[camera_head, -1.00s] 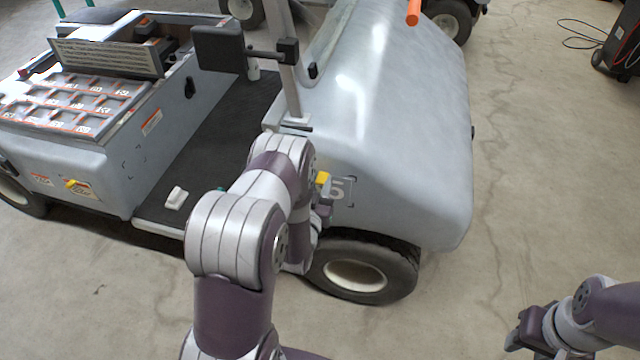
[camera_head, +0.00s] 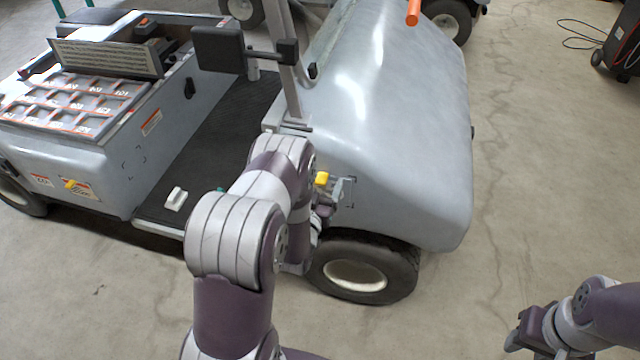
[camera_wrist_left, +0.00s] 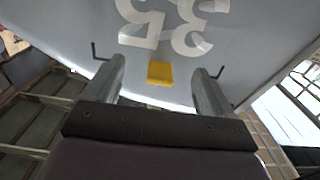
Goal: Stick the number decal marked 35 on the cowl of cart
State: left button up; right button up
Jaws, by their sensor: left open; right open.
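The number decal (camera_wrist_left: 172,25) shows its white digits 35 upside down in the left wrist view, against the grey cowl (camera_wrist_left: 255,35). A yellow block or tab (camera_wrist_left: 160,73) sits at the decal's edge, between the fingers of my open left gripper (camera_wrist_left: 160,88) and apart from both. Black corner marks flank it. In the head view my left gripper (camera_head: 335,192) is at the cowl's lower left side, above the front wheel, beside the yellow piece (camera_head: 321,178). It hides most of the decal there. My right gripper (camera_head: 520,338) is open and empty, low at the right over the floor.
A mirror-like dark panel (camera_head: 218,48) and a post stand near the cowl. A white object (camera_head: 176,198) lies on the cart floor. Open floor lies to the right.

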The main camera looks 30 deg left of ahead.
pick_arm(q)
jog(key=p+v, duration=0.1)
jog(key=v, duration=0.6)
dwell(0.4)
